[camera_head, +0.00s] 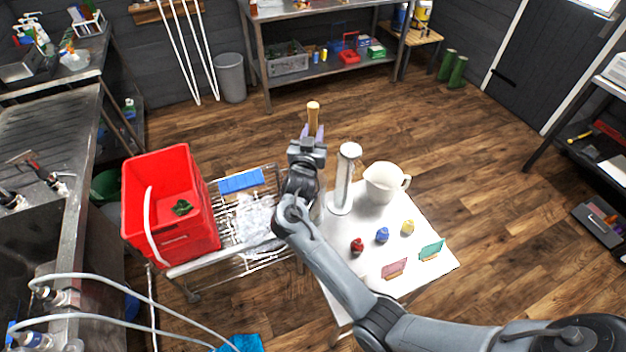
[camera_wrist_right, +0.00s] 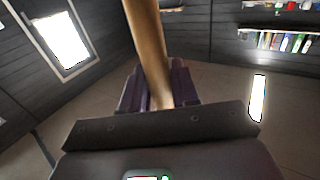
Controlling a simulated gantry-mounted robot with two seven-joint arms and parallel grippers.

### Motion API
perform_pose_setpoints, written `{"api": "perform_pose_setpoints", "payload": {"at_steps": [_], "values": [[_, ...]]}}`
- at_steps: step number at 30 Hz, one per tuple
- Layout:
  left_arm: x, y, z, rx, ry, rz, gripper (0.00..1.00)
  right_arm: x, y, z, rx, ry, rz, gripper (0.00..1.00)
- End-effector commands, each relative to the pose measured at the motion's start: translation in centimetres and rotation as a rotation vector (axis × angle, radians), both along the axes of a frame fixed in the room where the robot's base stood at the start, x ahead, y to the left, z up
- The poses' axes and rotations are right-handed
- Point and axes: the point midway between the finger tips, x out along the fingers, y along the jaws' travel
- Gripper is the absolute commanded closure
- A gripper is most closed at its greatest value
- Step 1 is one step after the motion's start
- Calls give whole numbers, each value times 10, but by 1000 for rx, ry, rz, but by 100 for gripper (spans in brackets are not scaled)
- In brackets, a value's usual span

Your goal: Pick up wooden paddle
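The wooden paddle (camera_head: 313,112) shows in the head view as a light wood handle standing up above my right gripper; its lower part is hidden behind the gripper and arm. My right gripper (camera_head: 312,132) has its purple fingers on both sides of the handle. In the right wrist view the wooden shaft (camera_wrist_right: 149,45) runs up from between the purple fingers (camera_wrist_right: 158,88), with no clear gap seen, so the gripper looks shut on it. My left gripper is not in view.
A white table (camera_head: 368,235) holds a tall white cylinder (camera_head: 345,180), a white jug (camera_head: 383,184) and small coloured pieces. A red crate (camera_head: 170,205) stands at left by a wire rack (camera_head: 262,262). A metal shelf (camera_head: 330,68) is behind.

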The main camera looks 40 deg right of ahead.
Motion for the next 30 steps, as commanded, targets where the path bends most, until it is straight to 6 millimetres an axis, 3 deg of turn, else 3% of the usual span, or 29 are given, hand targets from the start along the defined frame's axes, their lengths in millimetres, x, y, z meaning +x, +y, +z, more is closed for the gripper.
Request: {"api": "perform_pose_setpoints", "payload": {"at_steps": [1, 4, 19, 26, 30], "values": [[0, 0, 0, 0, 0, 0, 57, 0, 0, 0, 0, 0, 0, 86], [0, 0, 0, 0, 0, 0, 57, 0, 0, 0, 0, 0, 0, 100], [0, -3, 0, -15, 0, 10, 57, 0, 0, 8, -2, -4, 0, 100], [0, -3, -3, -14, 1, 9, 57, 0, 0, 31, 0, -8, 0, 100], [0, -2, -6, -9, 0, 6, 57, 0, 0, 56, 1, -10, 0, 100]]}}
